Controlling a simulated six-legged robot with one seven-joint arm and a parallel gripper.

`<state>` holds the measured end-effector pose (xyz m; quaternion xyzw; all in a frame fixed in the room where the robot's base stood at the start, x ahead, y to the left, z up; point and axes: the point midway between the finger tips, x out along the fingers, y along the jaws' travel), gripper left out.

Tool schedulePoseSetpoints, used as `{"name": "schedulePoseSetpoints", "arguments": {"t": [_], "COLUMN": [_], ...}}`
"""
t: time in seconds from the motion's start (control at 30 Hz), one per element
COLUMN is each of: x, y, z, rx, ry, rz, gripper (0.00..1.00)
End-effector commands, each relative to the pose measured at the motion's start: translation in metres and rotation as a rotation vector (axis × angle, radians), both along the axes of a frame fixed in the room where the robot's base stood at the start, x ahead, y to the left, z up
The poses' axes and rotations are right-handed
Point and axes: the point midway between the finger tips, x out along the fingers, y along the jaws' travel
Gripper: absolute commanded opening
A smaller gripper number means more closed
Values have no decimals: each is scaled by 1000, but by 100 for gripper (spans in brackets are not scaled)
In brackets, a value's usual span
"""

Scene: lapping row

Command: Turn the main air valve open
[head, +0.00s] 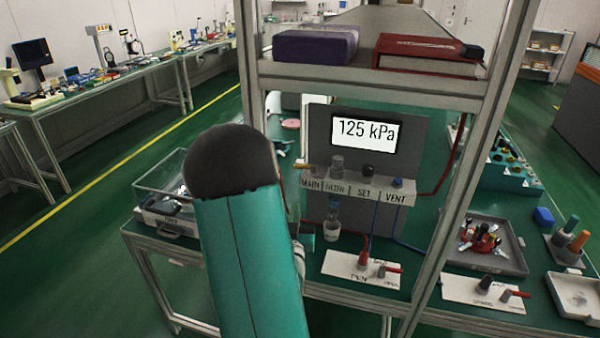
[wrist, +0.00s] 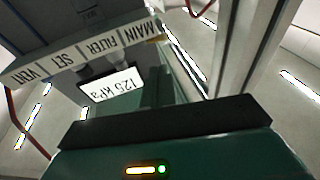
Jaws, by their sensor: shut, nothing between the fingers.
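The air panel stands under the shelf, and its display (head: 365,132) reads 125 kPa. My gripper's dark and green housing (wrist: 165,125) fills the bottom of the wrist view, below the panel and apart from the handle. Its fingertips are not visible.
A metal frame post (head: 465,180) rises right of the panel. The shelf above holds a purple box (head: 316,44) and a red binder (head: 425,52). A white plate (head: 360,270) with a red connector lies below the panel. A clear-lidded case (head: 163,192) sits at left.

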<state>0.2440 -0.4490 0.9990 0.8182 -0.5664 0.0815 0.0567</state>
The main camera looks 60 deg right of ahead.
Motion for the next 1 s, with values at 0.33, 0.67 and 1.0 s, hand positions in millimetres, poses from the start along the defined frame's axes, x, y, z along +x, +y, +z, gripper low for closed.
{"name": "schedulePoseSetpoints", "arguments": {"t": [0.33,0.67,1.0], "x": [12,35,47], "y": [-35,-95,-126], "z": [9,22,28], "rx": [-3,-3,-1], "ry": [-2,-1,0], "rz": [-3,-2,-1], "gripper": [0,0,0]}}
